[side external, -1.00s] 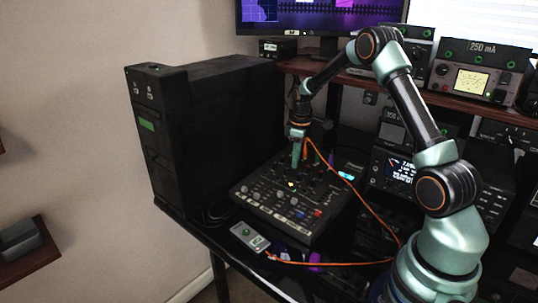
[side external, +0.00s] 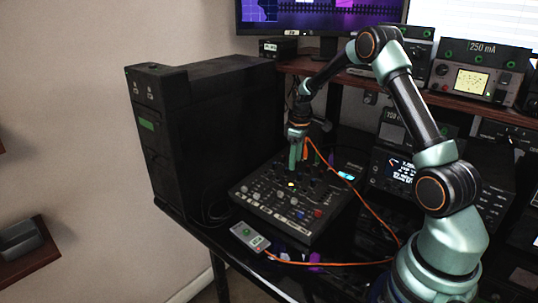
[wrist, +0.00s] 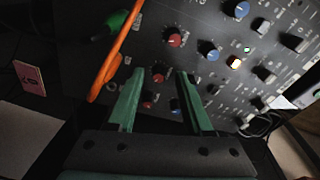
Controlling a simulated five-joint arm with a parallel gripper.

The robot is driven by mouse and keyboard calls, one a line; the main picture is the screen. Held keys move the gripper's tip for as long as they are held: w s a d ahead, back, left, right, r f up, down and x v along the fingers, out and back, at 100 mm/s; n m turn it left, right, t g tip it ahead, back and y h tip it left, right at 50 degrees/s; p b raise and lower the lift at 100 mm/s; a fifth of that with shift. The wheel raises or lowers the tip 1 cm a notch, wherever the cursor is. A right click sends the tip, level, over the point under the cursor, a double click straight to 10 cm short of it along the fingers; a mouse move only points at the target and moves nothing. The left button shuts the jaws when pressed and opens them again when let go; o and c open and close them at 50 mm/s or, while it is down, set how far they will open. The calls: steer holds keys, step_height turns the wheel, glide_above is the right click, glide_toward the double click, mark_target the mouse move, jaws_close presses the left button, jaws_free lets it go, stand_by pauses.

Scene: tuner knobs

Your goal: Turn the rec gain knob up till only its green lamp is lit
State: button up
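The black mixer panel (side external: 262,203) lies on the desk with rows of knobs; its labels are too small to read, so I cannot tell which knob is rec gain.
An orange cable (wrist: 113,55) runs past the fingers and across the desk to a small grey box (side external: 250,237). A black tower case (side external: 205,130) stands left of the panel. Rack gear (side external: 480,80) stands at the right. Other red and blue knobs crowd the panel.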

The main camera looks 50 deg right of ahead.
steer(key=shift+d+r, duration=0.1)
step_height(320, 180, up, 12)
steer(key=s, duration=0.1)
steer(key=shift+a, duration=0.35)
steer(key=shift+s, duration=0.1)
steer(key=s+a+r+m+t, duration=0.1)
steer(key=s+a+r, duration=0.25)
steer(key=a, duration=0.25)
steer(key=s+a+r+t, duration=0.1)
steer(key=s+a+r, duration=0.1)
steer(key=a+r, duration=0.35)
steer(key=s+a+f+m+t, duration=0.2)
steer(key=s+a, duration=0.8)
steer(key=a, duration=0.1)
steer(key=shift+a+t+y, duration=0.3)
